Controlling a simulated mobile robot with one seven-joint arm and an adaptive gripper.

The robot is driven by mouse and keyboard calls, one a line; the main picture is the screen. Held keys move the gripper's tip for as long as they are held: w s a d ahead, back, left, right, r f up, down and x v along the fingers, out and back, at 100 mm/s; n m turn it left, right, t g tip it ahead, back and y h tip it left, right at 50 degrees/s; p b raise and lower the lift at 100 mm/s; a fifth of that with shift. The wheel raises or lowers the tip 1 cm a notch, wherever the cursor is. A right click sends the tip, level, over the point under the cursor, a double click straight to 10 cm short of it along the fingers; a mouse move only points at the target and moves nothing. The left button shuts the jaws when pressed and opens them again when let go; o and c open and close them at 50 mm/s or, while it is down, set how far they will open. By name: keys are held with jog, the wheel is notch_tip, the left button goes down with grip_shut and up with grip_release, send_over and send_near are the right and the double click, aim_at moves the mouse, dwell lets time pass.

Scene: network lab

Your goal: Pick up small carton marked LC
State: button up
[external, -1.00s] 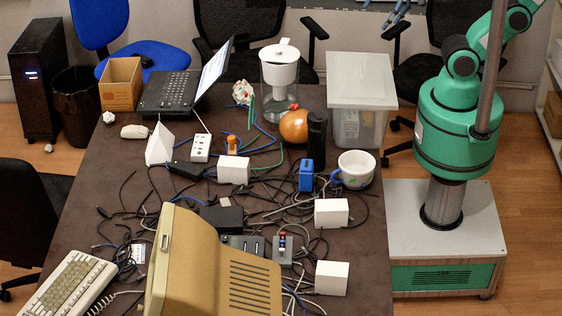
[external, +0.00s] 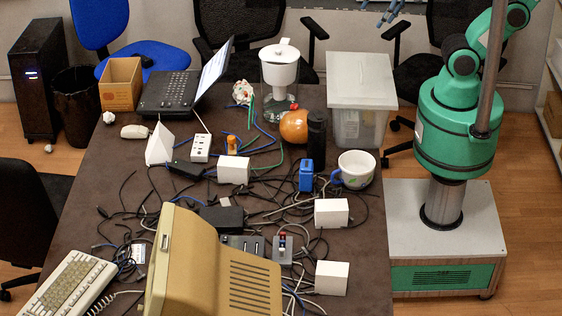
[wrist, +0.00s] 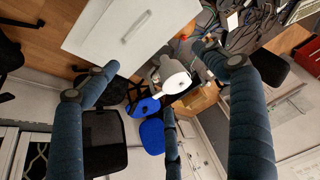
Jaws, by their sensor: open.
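Several small white cartons stand on the dark table: one near the middle (external: 233,170), one right of centre (external: 331,213) and one near the front right (external: 332,278). No LC marking is legible on any of them, so I cannot tell which is the marked one. My gripper (external: 382,12) shows only as blue fingertips at the top edge of the external view, high and well away from the cartons. In the wrist view my gripper (wrist: 160,76) has its blue fingers spread wide with nothing between them.
Cables cover the table's middle. A beige monitor (external: 215,265) stands in front; a blue box (external: 306,175), a mug (external: 356,169), a dark cylinder (external: 317,140) and an orange ball (external: 294,126) stand near the cartons. A lidded plastic bin (external: 361,95) and water jug (external: 279,75) stand behind.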

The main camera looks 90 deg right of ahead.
jog(key=w+a+r+g+p, duration=0.1)
jog(key=w+a+r+p, duration=0.1)
jog(key=w, duration=0.6)
jog(key=w+a+r+p, duration=0.1)
jog(key=w+a, duration=0.1)
jog(key=w, duration=0.5)
jog(key=m+g+p, duration=0.1)
jog(key=g+p, duration=0.3)
jog(key=p, duration=0.5)
send_over(236, 160)
notch_tip(236, 160, down, 34)
jog(key=r, duration=0.1)
jog(key=shift+a+f, duration=0.15)
jog(key=shift+f, duration=0.4)
jog(key=shift+s, duration=0.1)
jog(key=shift+f, duration=4.3)
